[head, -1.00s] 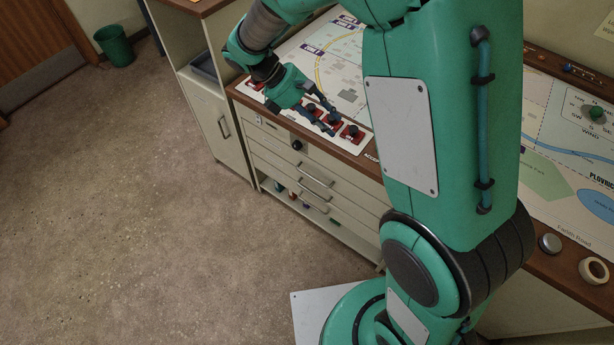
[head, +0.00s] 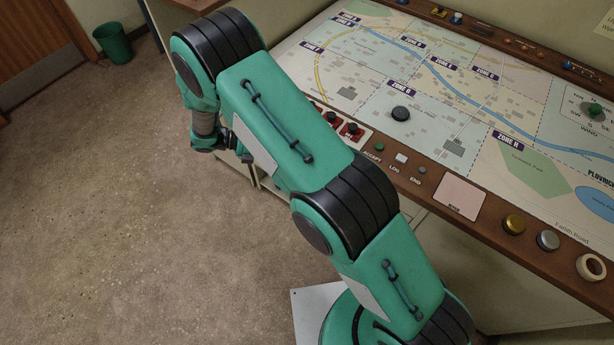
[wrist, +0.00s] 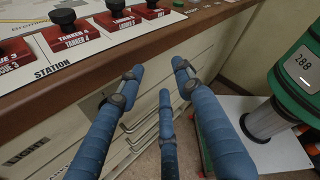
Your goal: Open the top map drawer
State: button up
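The drawer unit's cream front (wrist: 205,50) is below the console edge in the wrist view, with several metal bar handles (wrist: 140,130) stacked one above another. The drawer fronts look flush, but the fingers partly cover them, so I cannot tell which handle is the top map drawer's. My gripper (wrist: 160,78) has its blue fingers spread in front of the drawer fronts, with nothing between them. I cannot tell whether a fingertip touches a handle. In the head view my own arm hides most of the drawers and most of the gripper.
The console's brown wooden edge (wrist: 110,75) overhangs above the fingers, with red blocks with black knobs (wrist: 70,35) on it. The map top (head: 400,75) spreads to the right. Floor (head: 110,220) is clear to the left, with a green bin (head: 114,44) far back.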

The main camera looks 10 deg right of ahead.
jog(key=s+a+f+n+t+h, duration=0.1)
jog(key=f+n, duration=0.3)
jog(key=f, duration=0.4)
jog(key=s+a+f+n+t+h, duration=0.1)
jog(key=a+f+n+t, duration=0.3)
jog(key=f, duration=0.4)
jog(key=s+a+f+n+t+h, duration=0.2)
jog(key=f+n+t, duration=0.1)
jog(key=f, duration=0.5)
jog(key=shift+s+a+f+n+p, duration=0.2)
jog(key=shift+f+n+p, duration=0.1)
jog(key=shift+n, duration=0.5)
jog(key=shift+r, duration=0.1)
jog(key=b+x, duration=0.1)
jog(key=x, duration=1.3)
jog(key=shift+a+r, duration=0.1)
jog(key=shift+a, duration=0.05)
jog(key=shift+c, duration=0.3)
grip_shut()
